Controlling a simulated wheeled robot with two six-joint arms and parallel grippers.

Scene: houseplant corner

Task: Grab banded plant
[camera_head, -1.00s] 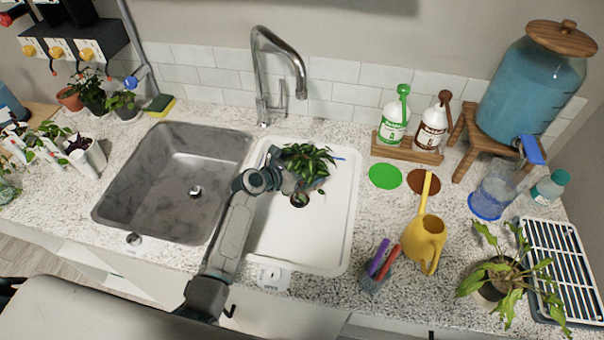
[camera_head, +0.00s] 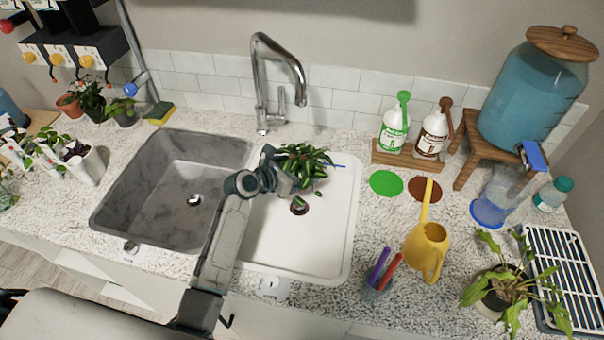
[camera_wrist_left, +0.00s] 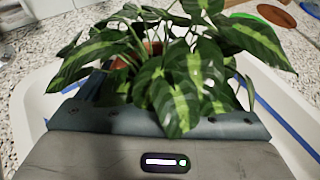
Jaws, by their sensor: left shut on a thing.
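The banded plant (camera_head: 303,162) has dark green leaves with pale yellow-green bands, clear in the left wrist view (camera_wrist_left: 185,85). It is over the white right-hand sink basin (camera_head: 335,225), behind the drain. My left gripper (camera_head: 284,181) reaches it from the front left and is shut on it. In the wrist view the leaves spread over and beyond my gripper (camera_wrist_left: 155,112). A bit of reddish pot (camera_wrist_left: 124,62) shows among them; the leaves and gripper hide most of it. I cannot tell how high it is held. My right gripper is not in view.
A faucet (camera_head: 262,95) stands behind the basins. The grey basin (camera_head: 170,180) on the left is empty.

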